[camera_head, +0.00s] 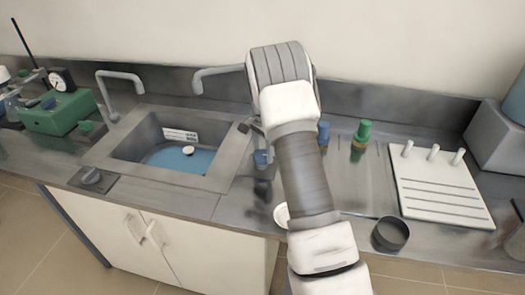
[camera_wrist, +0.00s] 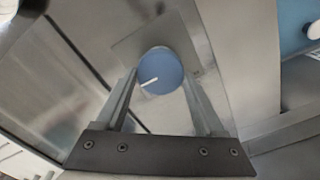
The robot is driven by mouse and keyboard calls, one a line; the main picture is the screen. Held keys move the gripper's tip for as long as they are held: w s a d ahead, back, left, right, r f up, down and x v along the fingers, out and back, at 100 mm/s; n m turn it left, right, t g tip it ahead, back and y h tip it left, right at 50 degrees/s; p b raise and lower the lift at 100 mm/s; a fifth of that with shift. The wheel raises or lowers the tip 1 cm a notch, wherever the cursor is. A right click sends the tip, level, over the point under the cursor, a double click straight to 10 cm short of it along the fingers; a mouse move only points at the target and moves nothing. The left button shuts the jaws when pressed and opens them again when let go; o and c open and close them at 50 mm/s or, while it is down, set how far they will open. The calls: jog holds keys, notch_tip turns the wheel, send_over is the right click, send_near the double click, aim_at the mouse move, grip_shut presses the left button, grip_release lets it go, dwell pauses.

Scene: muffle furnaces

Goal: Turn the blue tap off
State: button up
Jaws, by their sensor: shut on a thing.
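The blue tap is a round blue knob (camera_wrist: 160,71) with a white mark, on a square metal plate, in the wrist view. The mark points down and to the left. My gripper (camera_wrist: 160,88) has one finger on each side of the knob and is shut on it. In the head view the blue knob (camera_head: 260,158) shows partly at the right side of the sink, and my arm hides most of my gripper and some of the counter around it.
The sink (camera_head: 228,152) holds blue water and a white plug. Two grey spouts (camera_head: 120,75) (camera_head: 215,72) stand behind it. Blue and green bottles (camera_head: 323,133) (camera_head: 362,132), a white rack (camera_head: 440,190) and a dark cup (camera_head: 390,234) stand to the right.

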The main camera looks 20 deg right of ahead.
aim_at(263, 154)
dwell(0.3)
jog(key=o, duration=1.4)
jog(key=shift+c, duration=0.2)
notch_tip(263, 154, up, 17)
jog(key=p, duration=0.1)
jog(key=shift+r, duration=0.2)
jog(key=shift+r, duration=0.1)
